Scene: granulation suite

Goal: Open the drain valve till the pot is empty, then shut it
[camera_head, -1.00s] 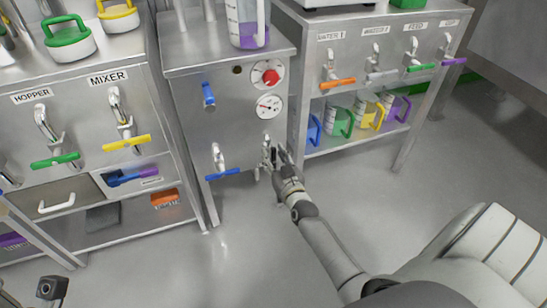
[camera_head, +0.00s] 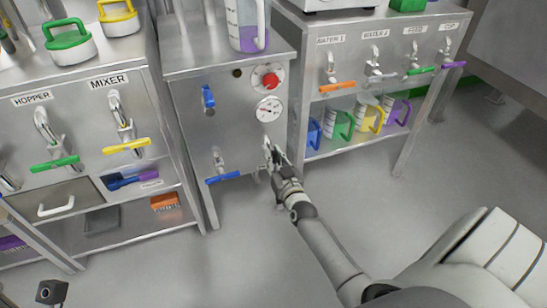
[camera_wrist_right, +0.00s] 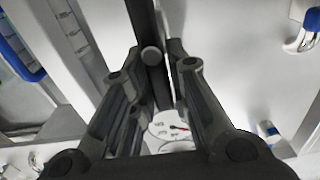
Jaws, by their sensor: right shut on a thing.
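My right gripper (camera_head: 270,156) reaches the lower right of the front of the steel cabinet (camera_head: 185,135). In the right wrist view its fingers (camera_wrist_right: 155,85) are shut on a dark bar-like handle (camera_wrist_right: 147,30). In the head view the gripper covers most of this handle and its fitting, so how far it is turned cannot be told. No label on it can be seen. The pot and its level cannot be made out.
The cabinet front also carries a gauge (camera_head: 269,109), a red knob (camera_head: 269,78), an upper blue lever (camera_head: 208,98) and a lower blue-handled tap (camera_head: 222,178). Labelled taps and jugs fill the right stand. The floor in front is clear.

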